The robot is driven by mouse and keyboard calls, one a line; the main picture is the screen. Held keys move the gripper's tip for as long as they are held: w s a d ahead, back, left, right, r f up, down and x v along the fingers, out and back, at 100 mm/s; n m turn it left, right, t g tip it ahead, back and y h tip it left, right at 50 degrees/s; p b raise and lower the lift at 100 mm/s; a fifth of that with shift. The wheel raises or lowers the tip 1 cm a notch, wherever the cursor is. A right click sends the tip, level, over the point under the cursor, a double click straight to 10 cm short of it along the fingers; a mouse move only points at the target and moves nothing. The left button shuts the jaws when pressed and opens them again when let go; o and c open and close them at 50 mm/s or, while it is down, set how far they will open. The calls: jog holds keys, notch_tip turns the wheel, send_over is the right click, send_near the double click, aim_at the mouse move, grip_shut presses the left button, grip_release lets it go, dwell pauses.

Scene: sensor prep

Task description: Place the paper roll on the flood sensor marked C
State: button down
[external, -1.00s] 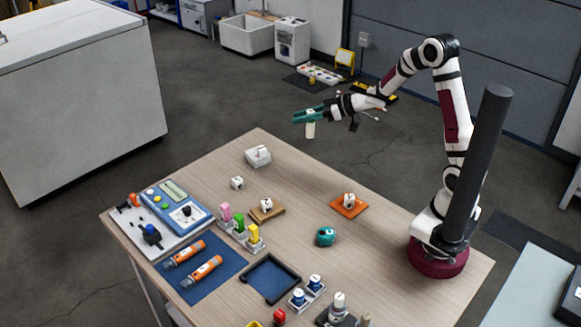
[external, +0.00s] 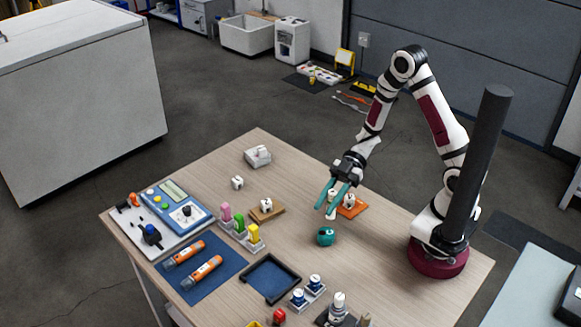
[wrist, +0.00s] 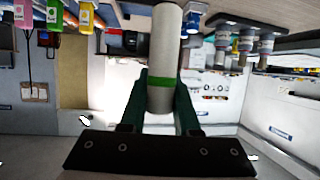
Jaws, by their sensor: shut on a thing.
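The paper roll, a pale cylinder with a green band (wrist: 164,50), is held between the teal fingers of my gripper (external: 327,208). In the external view the fingers point down and partly cover the roll. They are above the table, close to the orange plate. Small white blocks with dark marks, which look like the sensors, stand on the orange plate (external: 349,200), on a wooden plate (external: 266,204) and on the bare table (external: 237,183). Their letters are too small to read, so I cannot tell which is C.
A round teal object (external: 325,237) sits just in front of my gripper. A dark-rimmed tray (external: 270,278), a blue mat (external: 201,268) with orange tubes, and colored pieces in a rack (external: 239,229) crowd the front left. A grey-white piece (external: 257,156) stands at the back.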

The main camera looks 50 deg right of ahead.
jog(key=f, duration=0.1)
jog(key=a+f, duration=0.1)
jog(key=f, duration=0.3)
jog(key=shift+a, duration=0.3)
jog(key=shift+f, duration=0.15)
jog(key=c, duration=0.6)
grip_release()
jog(key=shift+c, duration=0.2)
